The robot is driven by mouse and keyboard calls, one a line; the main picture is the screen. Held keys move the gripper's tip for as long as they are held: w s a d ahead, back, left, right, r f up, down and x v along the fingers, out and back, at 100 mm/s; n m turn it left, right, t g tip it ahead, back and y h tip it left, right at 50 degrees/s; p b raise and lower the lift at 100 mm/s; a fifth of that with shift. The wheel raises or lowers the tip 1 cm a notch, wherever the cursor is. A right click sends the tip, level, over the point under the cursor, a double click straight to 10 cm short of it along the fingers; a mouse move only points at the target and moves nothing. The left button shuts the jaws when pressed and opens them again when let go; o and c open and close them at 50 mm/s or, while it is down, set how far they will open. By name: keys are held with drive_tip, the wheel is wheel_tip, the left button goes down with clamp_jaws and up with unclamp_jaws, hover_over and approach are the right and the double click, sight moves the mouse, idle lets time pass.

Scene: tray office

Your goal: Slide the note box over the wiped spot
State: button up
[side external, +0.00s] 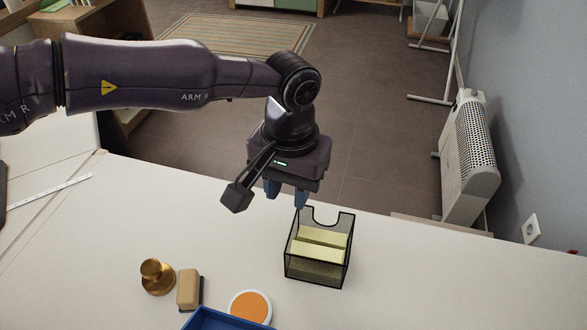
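The note box (290,264) is a black mesh holder with a rounded notch in its back wall. It stands upright on the white table and holds pale yellow notes (318,251). My gripper (286,200) points down just behind and to the left of the box's back left corner. Its two blue fingers are apart with nothing visible between them. The right finger overlaps the box's rim in the picture; I cannot tell whether they touch. I cannot make out a wiped spot on the table.
To the left are a brass knob-topped weight (157,277), a tan block eraser (189,288), an orange-topped white round dish (250,307) and a blue tray (212,321) at the bottom edge. The table is clear right of the box. Its back edge runs close behind the box.

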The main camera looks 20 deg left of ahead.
sight(294, 238)
drive_tip(key=shift+w+d+r+n, duration=0.15)
drive_tip(key=shift+w+r+n, duration=0.1)
drive_tip(key=shift+r+n, duration=0.25)
drive_tip(key=shift+w+d+r+n, duration=0.2)
drive_tip(key=shift+r+n, duration=0.1)
drive_tip(key=shift+r, duration=0.35)
wheel_tip(294, 238, down, 13)
drive_tip(key=shift+r, duration=0.1)
clamp_jaws()
